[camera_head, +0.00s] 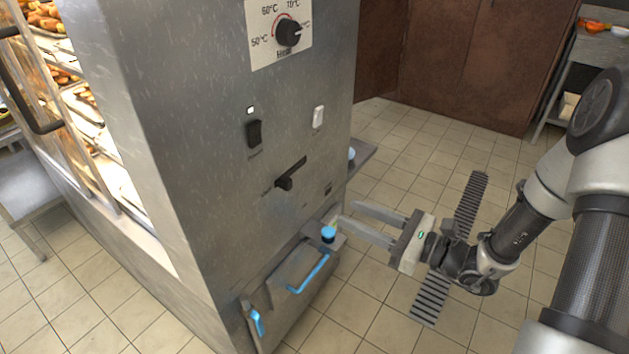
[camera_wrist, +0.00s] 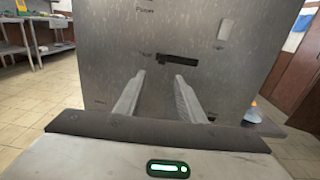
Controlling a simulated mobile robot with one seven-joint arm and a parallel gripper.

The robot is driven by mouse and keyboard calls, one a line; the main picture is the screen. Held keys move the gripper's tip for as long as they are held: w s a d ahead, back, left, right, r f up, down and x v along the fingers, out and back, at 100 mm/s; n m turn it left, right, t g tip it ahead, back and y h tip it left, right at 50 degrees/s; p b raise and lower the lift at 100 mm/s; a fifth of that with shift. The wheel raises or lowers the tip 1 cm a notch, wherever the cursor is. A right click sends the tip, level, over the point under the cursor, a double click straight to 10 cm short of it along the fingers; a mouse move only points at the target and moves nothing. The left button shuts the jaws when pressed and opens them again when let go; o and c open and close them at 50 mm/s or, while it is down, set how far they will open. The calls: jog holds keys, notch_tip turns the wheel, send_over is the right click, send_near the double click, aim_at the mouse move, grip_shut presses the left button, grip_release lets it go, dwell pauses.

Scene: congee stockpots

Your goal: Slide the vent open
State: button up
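The vent slider is a small black knob (camera_head: 285,183) on a dark slot in the metal panel of the warming cabinet. In the wrist view the dark slot with the slider (camera_wrist: 178,60) lies just beyond my fingertips, near the middle of the panel. My gripper (camera_head: 347,213) is open and empty, to the right of and lower than the slider in the head view. In the wrist view its two fingers (camera_wrist: 160,76) point at the panel, apart from each other. The fingers do not appear to touch the slider.
Above the slot are a black switch (camera_head: 254,133), a white switch (camera_head: 318,117) and a temperature dial (camera_head: 289,33). Below is a drawer with a blue handle (camera_head: 310,273), beside a blue-topped knob (camera_head: 328,233). A small shelf (camera_head: 362,160) juts out at the right.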

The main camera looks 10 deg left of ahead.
aim_at(290, 184)
jog(key=b+x, duration=0.1)
jog(key=x, duration=0.4)
jog(key=b+x, duration=0.1)
jog(key=x, duration=0.5)
jog(key=b+x, duration=0.1)
jog(key=x, duration=0.5)
jog(key=shift+w+a+f, duration=0.1)
jog(key=shift+w, duration=0.25)
grip_shut()
